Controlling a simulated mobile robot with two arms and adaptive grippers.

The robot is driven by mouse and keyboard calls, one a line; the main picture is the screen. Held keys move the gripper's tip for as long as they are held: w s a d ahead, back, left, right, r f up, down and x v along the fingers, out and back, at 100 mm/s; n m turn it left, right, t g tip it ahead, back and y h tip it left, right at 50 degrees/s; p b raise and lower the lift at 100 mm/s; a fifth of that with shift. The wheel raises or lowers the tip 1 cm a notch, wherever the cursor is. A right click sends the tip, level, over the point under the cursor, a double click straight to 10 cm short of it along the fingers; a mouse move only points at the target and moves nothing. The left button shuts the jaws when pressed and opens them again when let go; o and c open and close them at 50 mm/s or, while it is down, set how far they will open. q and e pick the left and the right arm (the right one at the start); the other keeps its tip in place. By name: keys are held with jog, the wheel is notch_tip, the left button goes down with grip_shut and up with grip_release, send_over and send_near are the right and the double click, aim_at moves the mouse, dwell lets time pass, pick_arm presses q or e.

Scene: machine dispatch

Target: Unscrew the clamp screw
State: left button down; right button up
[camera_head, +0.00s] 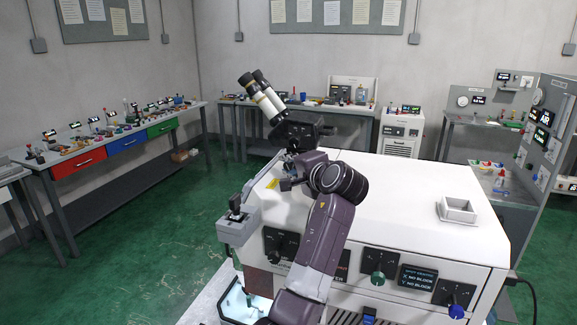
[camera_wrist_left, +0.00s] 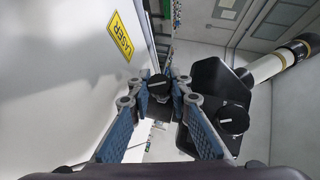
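My left gripper (camera_wrist_left: 160,92) has blue-padded fingers pointing at a small black knob (camera_wrist_left: 158,84), seen between the fingertips in the left wrist view. The fingers stand a little apart; I cannot tell whether they touch the knob. This knob may be the clamp screw. A second black knob (camera_wrist_left: 232,119) sits on the dark microscope mount to the right. In the head view my left gripper (camera_head: 288,182) is low beside the microscope (camera_head: 264,97) at the machine's back left edge. The screw is hidden there. My right gripper is not in view.
The white machine top (camera_head: 400,190) is mostly clear, with a small square tray (camera_head: 458,209) on its right. A grey joystick box (camera_head: 238,222) stands at the left edge. A yellow laser label (camera_wrist_left: 122,36) is on the white surface. Benches line the walls.

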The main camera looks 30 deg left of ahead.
pick_arm(q)
jog(key=shift+h, duration=0.3)
jog(key=shift+n+h, duration=0.8)
jog(key=n+h, duration=0.1)
jog(key=h, duration=0.1)
jog(key=shift+n+h, duration=0.3)
jog(key=n+h, duration=0.1)
jog(key=h, duration=0.2)
jog(key=n+h, duration=0.2)
jog(key=shift+t+h, duration=0.3)
jog(key=shift+h, duration=0.1)
jog(key=n+t+h, duration=0.1)
jog(key=h, duration=0.2)
jog(key=shift+n, duration=0.4)
jog(key=n+t+h+b, duration=0.1)
jog(key=n+h, duration=0.1)
jog(key=h, duration=0.1)
jog(key=shift+h+b, duration=0.35)
jog(key=shift+h, duration=0.05)
